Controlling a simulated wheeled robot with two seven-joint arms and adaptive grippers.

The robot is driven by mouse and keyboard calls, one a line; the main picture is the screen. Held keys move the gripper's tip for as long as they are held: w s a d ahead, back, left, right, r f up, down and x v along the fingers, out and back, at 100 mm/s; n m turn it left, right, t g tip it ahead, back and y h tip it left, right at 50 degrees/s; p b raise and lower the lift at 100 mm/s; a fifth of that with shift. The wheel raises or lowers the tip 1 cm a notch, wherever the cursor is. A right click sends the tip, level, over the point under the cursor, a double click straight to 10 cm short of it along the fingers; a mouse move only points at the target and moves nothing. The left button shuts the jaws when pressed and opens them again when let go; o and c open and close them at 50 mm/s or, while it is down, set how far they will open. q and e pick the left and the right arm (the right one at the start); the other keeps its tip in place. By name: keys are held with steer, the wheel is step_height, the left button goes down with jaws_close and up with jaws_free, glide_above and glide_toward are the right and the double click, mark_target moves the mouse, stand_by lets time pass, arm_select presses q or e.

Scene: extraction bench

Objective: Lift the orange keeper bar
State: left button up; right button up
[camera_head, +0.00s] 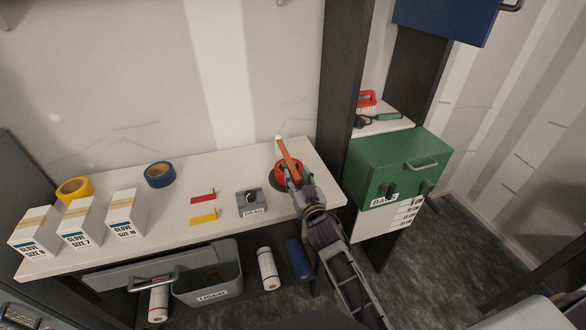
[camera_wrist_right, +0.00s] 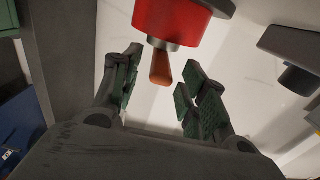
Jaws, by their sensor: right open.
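The orange keeper bar (camera_head: 290,156) slants up over a red round body (camera_head: 280,170) at the right end of the white bench. In the wrist view the bar's rounded orange end (camera_wrist_right: 161,70) sticks out below the red body (camera_wrist_right: 172,18). My right gripper (camera_head: 294,181) reaches in from the lower right and is at the red body in the head view. In the wrist view its padded fingers (camera_wrist_right: 162,62) are open, one on each side of the orange end, with gaps showing. My left gripper is not in view.
The bench (camera_head: 175,213) also holds a grey labelled block (camera_head: 251,203), red (camera_head: 203,197) and yellow (camera_head: 203,218) pieces, tape rolls and glove boxes (camera_head: 126,215). A dark post (camera_head: 343,90) and green cabinet (camera_head: 398,165) stand right.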

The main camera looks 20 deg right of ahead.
mark_target(293, 168)
steer(key=shift+w+a, duration=0.1)
steer(key=shift+w, duration=2.25)
steer(key=shift+c, duration=0.4)
steer(key=shift+r, duration=0.1)
jaws_close()
